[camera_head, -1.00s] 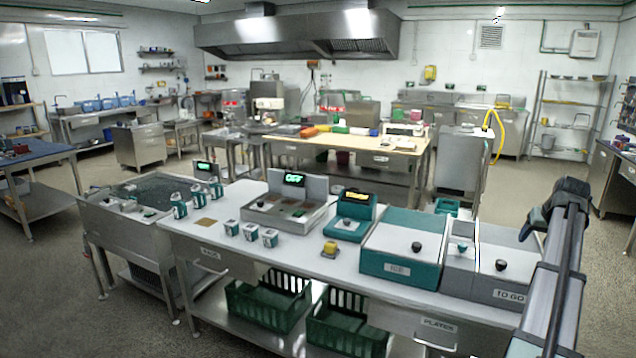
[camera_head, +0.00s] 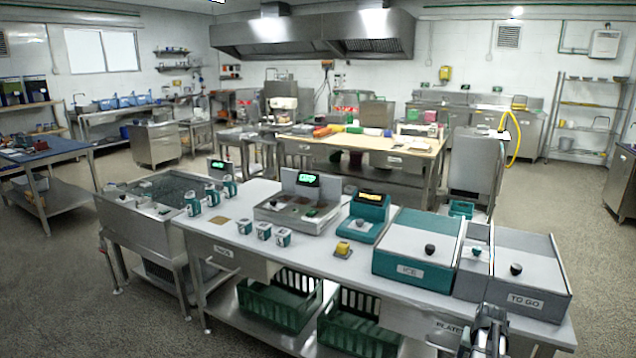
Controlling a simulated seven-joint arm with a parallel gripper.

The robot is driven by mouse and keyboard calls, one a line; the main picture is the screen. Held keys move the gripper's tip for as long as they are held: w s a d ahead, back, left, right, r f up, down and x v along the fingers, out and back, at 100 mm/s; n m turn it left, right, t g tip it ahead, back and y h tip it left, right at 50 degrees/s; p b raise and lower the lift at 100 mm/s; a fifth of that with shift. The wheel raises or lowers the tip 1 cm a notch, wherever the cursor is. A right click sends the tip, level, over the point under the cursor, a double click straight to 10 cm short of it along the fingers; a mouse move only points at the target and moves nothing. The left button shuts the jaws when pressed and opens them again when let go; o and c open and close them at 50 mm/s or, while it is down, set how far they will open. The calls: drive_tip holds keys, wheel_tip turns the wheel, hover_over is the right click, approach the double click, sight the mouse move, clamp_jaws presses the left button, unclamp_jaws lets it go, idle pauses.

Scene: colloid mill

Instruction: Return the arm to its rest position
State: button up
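Part of my arm (camera_head: 487,330) shows at the bottom edge, right of centre, in front of the counter below the TO GO box. It is small and cut off by the frame. I cannot make out its fingertips, or whether it holds anything.
A white counter (camera_head: 300,250) spans the middle, with a teal ICE box (camera_head: 398,265), a grey TO GO box (camera_head: 535,297) and several white-and-teal containers (camera_head: 264,231). Green crates (camera_head: 283,303) sit on its lower shelf. Floor to the right (camera_head: 590,235) is clear.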

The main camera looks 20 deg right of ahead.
drive_tip(key=s+a+f+n+g+y, duration=0.15)
drive_tip(key=s+a+f, duration=0.25)
drive_tip(key=a+f, duration=0.7)
drive_tip(key=s+a+f+n+g+y, duration=0.15)
drive_tip(key=s+a+f, duration=0.25)
drive_tip(key=a+f, duration=0.7)
drive_tip(key=s+a+f+n+g+h, duration=0.1)
drive_tip(key=s+a+f+n+g, duration=0.1)
drive_tip(key=s+a, duration=0.7)
drive_tip(key=s+a+f+n+g, duration=0.3)
drive_tip(key=s+a+f, duration=0.3)
drive_tip(key=a, duration=1)
drive_tip(key=s+n, duration=0.1)
drive_tip(key=s, duration=0.2)
drive_tip(key=shift+g+h, duration=0.3)
drive_tip(key=shift+h, duration=0.1)
drive_tip(key=shift+s, duration=0.1)
drive_tip(key=shift+c, duration=0.3)
